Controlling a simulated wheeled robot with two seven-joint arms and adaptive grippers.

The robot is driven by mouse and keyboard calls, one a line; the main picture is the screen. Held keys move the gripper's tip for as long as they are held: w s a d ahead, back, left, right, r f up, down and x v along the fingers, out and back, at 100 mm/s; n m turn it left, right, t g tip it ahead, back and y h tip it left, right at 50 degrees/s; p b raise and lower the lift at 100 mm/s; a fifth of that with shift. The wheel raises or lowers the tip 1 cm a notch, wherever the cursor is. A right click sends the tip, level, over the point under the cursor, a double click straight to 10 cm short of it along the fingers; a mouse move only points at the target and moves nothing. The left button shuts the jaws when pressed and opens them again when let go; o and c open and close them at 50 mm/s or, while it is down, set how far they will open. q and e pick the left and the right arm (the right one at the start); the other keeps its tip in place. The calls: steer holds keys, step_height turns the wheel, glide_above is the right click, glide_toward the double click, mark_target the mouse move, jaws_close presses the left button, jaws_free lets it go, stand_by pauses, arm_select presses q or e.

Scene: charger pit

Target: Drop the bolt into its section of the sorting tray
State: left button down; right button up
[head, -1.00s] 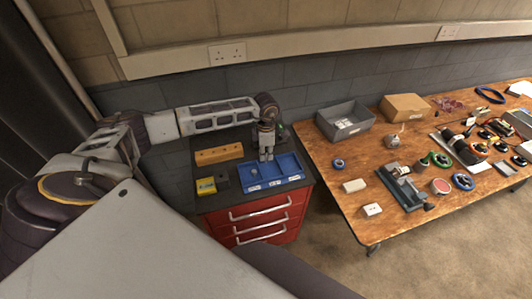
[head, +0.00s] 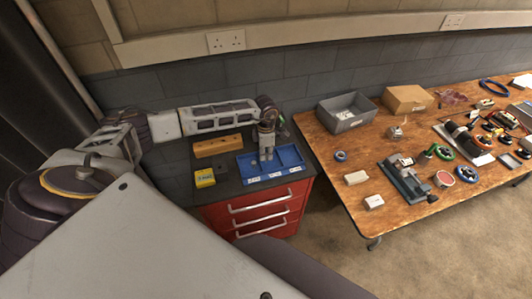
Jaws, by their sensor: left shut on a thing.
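The blue sorting tray (head: 292,168) lies on the dark top of a red drawer cabinet. It has several sections, with white labels along its front edge. My left gripper (head: 266,158) points down over the middle of the tray, near the divider between sections. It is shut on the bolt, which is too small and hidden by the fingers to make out. I cannot tell whether the fingertips are inside a section or above it. My right gripper is out of view.
A yellow box (head: 204,178) and a dark block stand left of the tray, with an orange-brown block (head: 217,146) behind. The red cabinet (head: 262,212) stands beside a wooden table (head: 330,172) holding a grey bin (head: 347,112), a cardboard box (head: 407,100) and tools.

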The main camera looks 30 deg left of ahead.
arm_select(q)
steer(key=c, duration=1.3)
jaws_free()
steer(key=shift+r, duration=0.15)
steer(key=shift+r, duration=5.9)
